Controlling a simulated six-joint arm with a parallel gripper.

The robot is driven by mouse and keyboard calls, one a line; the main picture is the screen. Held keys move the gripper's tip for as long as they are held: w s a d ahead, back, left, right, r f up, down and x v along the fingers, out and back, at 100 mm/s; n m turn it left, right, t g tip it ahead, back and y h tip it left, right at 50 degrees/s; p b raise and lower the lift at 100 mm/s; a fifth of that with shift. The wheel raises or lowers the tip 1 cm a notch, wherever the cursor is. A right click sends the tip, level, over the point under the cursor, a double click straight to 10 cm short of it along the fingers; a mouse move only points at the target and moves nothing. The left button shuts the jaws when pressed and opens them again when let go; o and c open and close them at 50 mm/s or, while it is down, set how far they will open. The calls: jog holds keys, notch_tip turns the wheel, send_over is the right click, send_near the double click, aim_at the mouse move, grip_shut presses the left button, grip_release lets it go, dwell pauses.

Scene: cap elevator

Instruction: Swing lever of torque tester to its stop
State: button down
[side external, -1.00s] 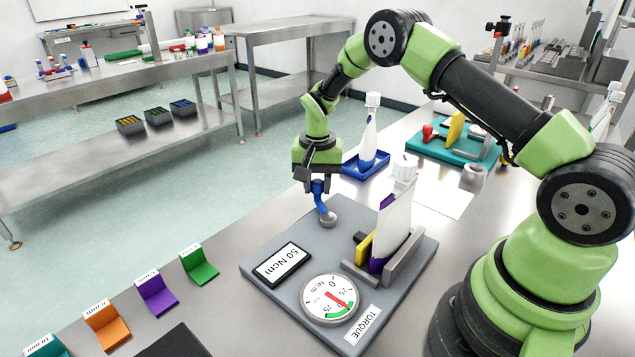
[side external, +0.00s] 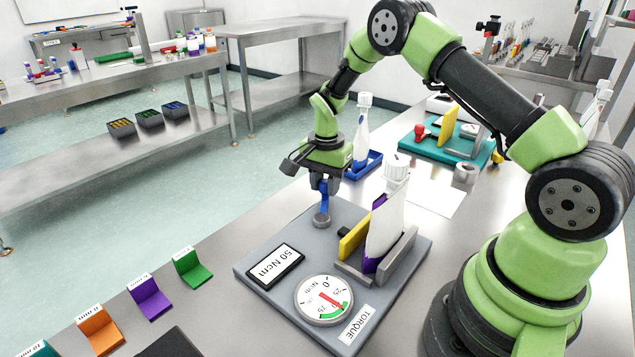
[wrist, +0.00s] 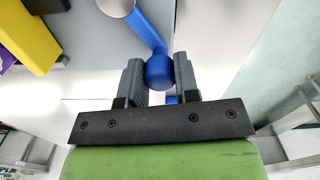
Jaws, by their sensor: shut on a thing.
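The torque tester is a grey plate (side external: 290,312) with a round dial (side external: 324,299), a "50 Ncm" label and a "TORQUE" label. Its blue lever (side external: 323,203) rises from a round metal pivot (side external: 321,220) at the plate's far left corner. My gripper (side external: 321,183) is above the pivot, its jaws shut on the lever's blue knob. In the wrist view the knob (wrist: 160,72) sits between the two grey fingers. A white bottle with a purple label (side external: 384,232) stands in the tester's grey holder (side external: 402,254), beside a yellow block (side external: 353,235).
A second white bottle (side external: 362,137) stands in a blue tray (side external: 372,161) behind. A teal fixture (side external: 412,147) lies farther back. Coloured stands, among them a green one (side external: 193,270) and a purple one (side external: 150,299), line the front left edge. A metal cup (side external: 465,172) stands behind the tester.

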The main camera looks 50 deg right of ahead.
jog(key=s+m, duration=0.1)
jog(key=d+m, duration=0.1)
jog(key=m, duration=0.1)
jog(key=shift+s, duration=0.4)
jog(key=shift+s+m, duration=0.4)
jog(key=shift+m, duration=0.45)
jog(key=shift+s+m, duration=0.4)
jog(key=shift+m, duration=0.45)
jog(key=c, duration=0.8)
grip_release()
jog(key=shift+c, duration=0.2)
notch_tip(320, 180, up, 10)
jog(key=shift+r, duration=0.1)
